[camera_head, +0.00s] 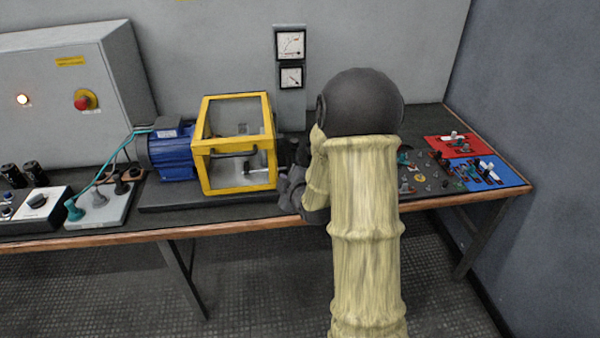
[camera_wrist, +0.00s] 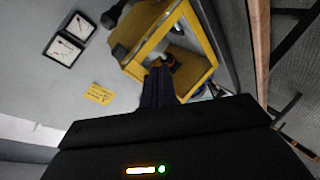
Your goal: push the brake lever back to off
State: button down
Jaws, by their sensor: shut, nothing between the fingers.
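No brake lever can be clearly made out in either view. My arm hides part of the bench in the head view. My gripper (camera_head: 287,158) is at the right side of the yellow-framed guard box (camera_head: 240,189); its fingers are mostly hidden there. In the wrist view, my gripper (camera_wrist: 158,76) is shut and empty, its fingertips in front of the guard's yellow frame (camera_wrist: 150,40). Whether they touch it, I cannot tell. A dark rounded part (camera_wrist: 112,18) shows left of the frame; I cannot tell what it is.
A blue motor (camera_head: 172,152) stands left of the guard. Two meters (camera_head: 290,58) hang on the wall behind. Small parts lie on the bench at right, by a red mat (camera_head: 437,140) and a blue mat (camera_head: 512,178). A grey cabinet (camera_head: 50,70) stands at left.

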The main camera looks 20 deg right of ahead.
jog(key=d+f+n+t+h+b, duration=0.1)
jog(key=d+f+n+t+b, duration=0.5)
jog(key=d+f+t+b, duration=0.3)
jog(key=shift+w+d+n+b, duration=0.25)
jog(key=shift+d+n+b, duration=0.1)
jog(key=shift+b, duration=0.45)
jog(key=shift+f, duration=0.1)
send_near(294, 153)
jog(key=w+r, duration=0.4)
jog(key=r, duration=0.2)
jog(key=shift+w+d, duration=0.25)
jog(key=shift+d, duration=0.05)
